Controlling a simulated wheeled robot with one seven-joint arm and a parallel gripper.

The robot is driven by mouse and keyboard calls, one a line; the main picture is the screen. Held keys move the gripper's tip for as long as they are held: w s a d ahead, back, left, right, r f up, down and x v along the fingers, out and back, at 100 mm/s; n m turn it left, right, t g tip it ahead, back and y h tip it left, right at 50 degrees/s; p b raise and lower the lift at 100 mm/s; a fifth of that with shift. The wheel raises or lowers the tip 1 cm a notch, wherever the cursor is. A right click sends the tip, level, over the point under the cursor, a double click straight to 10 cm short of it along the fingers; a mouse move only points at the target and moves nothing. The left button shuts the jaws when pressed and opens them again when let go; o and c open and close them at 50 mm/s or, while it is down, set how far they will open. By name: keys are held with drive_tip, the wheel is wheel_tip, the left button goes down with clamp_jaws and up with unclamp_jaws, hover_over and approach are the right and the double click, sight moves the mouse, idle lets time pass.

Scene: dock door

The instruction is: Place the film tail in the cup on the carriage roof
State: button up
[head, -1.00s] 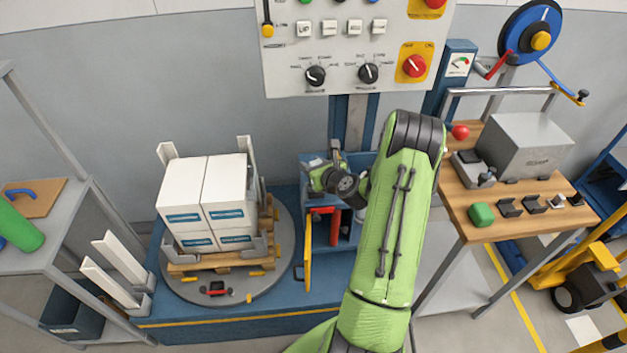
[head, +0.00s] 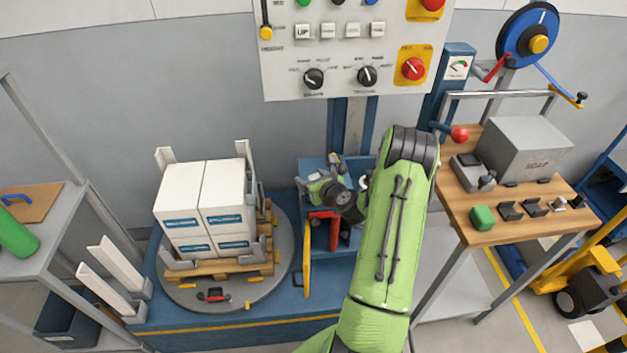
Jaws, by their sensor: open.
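My gripper (head: 318,172) is small in the head view, over the roof of the blue carriage (head: 347,236) at the foot of the mast. It is open, and no film is visible between its jaws. My wrist and forearm cover much of the roof. I cannot make out the cup or the film tail. The carriage front is open and shows a red part (head: 322,215) inside. Its yellow-edged door (head: 307,263) stands swung out. White boxes (head: 205,205) stand stacked on a wooden pallet (head: 218,268) left of the carriage.
The pallet rests on a round grey turntable (head: 185,296). A control panel (head: 345,55) hangs above the carriage. A wooden bench (head: 463,206) with a grey box (head: 527,147) stands right of my arm. A grey shelf (head: 45,250) stands at the left.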

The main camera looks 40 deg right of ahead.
drive_tip(key=v, duration=1.2)
drive_tip(key=a+r+n+g+y, duration=0.3)
drive_tip(key=a+r+n, duration=0.2)
drive_tip(key=a+n, duration=0.65)
drive_tip(key=a+r+n+g+y, duration=0.3)
drive_tip(key=a+r+n, duration=0.1)
drive_tip(key=a+n, duration=0.8)
drive_tip(key=s+a+r+n+g+h, duration=0.1)
drive_tip(key=s+r+n, duration=0.3)
drive_tip(key=s+n, duration=0.3)
drive_tip(key=s+a+r+n+h, duration=0.2)
drive_tip(key=s+r+n, duration=0.2)
drive_tip(key=s+n, duration=0.4)
drive_tip(key=shift+s+a+r+g, duration=0.3)
drive_tip(key=shift+s+r+g, duration=0.1)
drive_tip(key=shift+s, duration=0.25)
